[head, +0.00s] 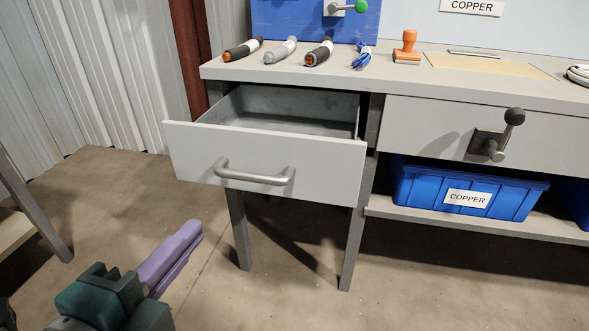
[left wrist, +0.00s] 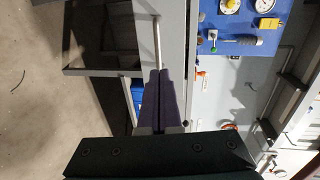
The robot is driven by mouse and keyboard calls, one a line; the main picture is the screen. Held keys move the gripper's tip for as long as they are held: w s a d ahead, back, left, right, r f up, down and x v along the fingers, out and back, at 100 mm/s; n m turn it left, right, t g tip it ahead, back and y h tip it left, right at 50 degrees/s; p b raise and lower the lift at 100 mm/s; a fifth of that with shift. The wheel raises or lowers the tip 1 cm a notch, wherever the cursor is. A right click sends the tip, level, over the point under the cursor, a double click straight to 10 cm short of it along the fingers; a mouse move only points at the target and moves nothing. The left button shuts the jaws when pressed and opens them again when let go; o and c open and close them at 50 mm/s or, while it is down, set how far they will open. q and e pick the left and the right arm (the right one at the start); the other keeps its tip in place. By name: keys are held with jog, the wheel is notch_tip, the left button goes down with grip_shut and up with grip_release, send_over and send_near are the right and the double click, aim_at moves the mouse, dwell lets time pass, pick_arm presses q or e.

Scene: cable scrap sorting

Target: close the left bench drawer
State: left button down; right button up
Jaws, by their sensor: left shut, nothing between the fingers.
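The left bench drawer (head: 265,165) is pulled open, with its empty-looking inside showing behind the light grey front in the head view. Its grey bar handle (head: 254,174) runs across the front. In the left wrist view a metal bar that looks like this handle (left wrist: 157,42) stands just beyond the fingertips. My left gripper (head: 194,233) is shut and empty, in front of and below the drawer, apart from it. Its purple fingers also show together in the left wrist view (left wrist: 160,82). My right gripper is not in view.
The benchtop (head: 410,82) holds several cable pieces and an orange stamp (head: 407,48). To the right are a closed drawer (head: 430,125) with a knobbed lever (head: 496,140) and a blue COPPER bin (head: 420,185) on a low shelf. The floor before the left drawer is clear.

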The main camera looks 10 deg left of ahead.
aim_at(249, 180)
pick_arm(q)
jog(key=b+x, duration=0.1)
jog(key=x, duration=0.3)
jog(key=b+x, duration=0.2)
jog(key=x, duration=0.3)
jog(key=b+x, duration=0.2)
jog(key=x, duration=0.3)
jog(key=shift+w+d+f, duration=0.1)
jog(key=shift+d+f, duration=0.25)
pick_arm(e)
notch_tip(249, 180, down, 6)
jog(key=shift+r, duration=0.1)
